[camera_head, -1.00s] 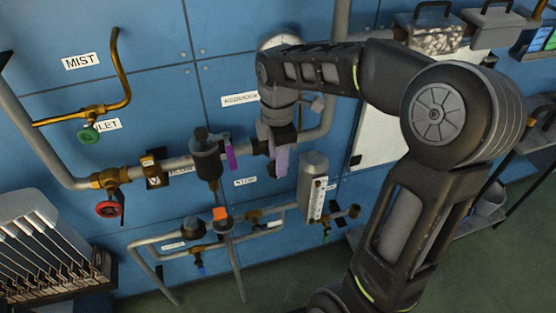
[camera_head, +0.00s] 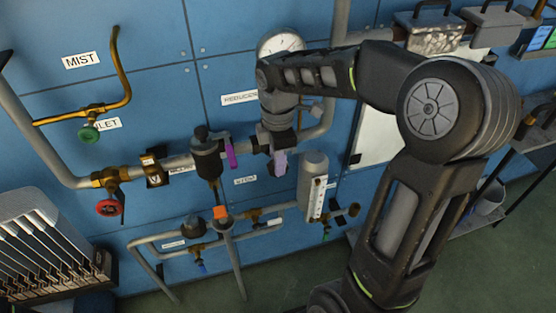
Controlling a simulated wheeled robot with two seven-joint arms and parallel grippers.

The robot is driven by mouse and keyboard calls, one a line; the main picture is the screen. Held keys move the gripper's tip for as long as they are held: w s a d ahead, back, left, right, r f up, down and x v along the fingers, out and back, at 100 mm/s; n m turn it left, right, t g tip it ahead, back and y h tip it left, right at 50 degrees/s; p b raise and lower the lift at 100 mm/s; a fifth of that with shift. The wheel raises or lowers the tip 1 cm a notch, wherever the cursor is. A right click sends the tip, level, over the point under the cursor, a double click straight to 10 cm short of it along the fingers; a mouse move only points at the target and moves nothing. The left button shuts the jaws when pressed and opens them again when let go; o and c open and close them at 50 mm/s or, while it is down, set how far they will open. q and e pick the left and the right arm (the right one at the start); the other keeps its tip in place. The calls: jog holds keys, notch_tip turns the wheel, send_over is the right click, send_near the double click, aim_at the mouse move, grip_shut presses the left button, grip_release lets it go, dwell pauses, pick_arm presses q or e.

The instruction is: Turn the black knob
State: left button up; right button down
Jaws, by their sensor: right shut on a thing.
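My right arm reaches in from the right and bends down to the pipe run on the blue panel. My right gripper (camera_head: 279,163), with pale purple fingers, is at the reducer below the label "REDUCER" (camera_head: 240,98). It is shut on what appears to be the black knob there, which the fingers and wrist mostly hide. A dark part of the reducer (camera_head: 260,145) shows just left of the fingers. My left gripper is not in view.
A round gauge (camera_head: 281,42) sits behind my wrist. Left of the gripper is a dark filter unit (camera_head: 207,160) with a purple handle (camera_head: 231,153). A red handwheel (camera_head: 108,208) and a green one (camera_head: 89,134) are further left. A grey cylinder (camera_head: 314,170) stands close on the right.

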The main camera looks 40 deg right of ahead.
dwell(0.3)
jog(key=shift+s+d+y, duration=0.1)
jog(key=shift+d+y, duration=0.1)
jog(key=shift+y, duration=0.6)
jog(key=shift+d+f+t+b, duration=0.1)
jog(key=shift+f+t+b, duration=0.1)
jog(key=shift+t+b, duration=0.15)
jog(key=shift+r+y, duration=0.15)
jog(key=shift+y, duration=0.55)
jog(key=c, duration=1.3)
grip_release()
jog(key=shift+r, duration=0.15)
jog(key=b+v, duration=0.1)
jog(key=v, duration=0.6)
jog(key=shift+s+r, duration=0.15)
jog(key=shift+r, duration=0.15)
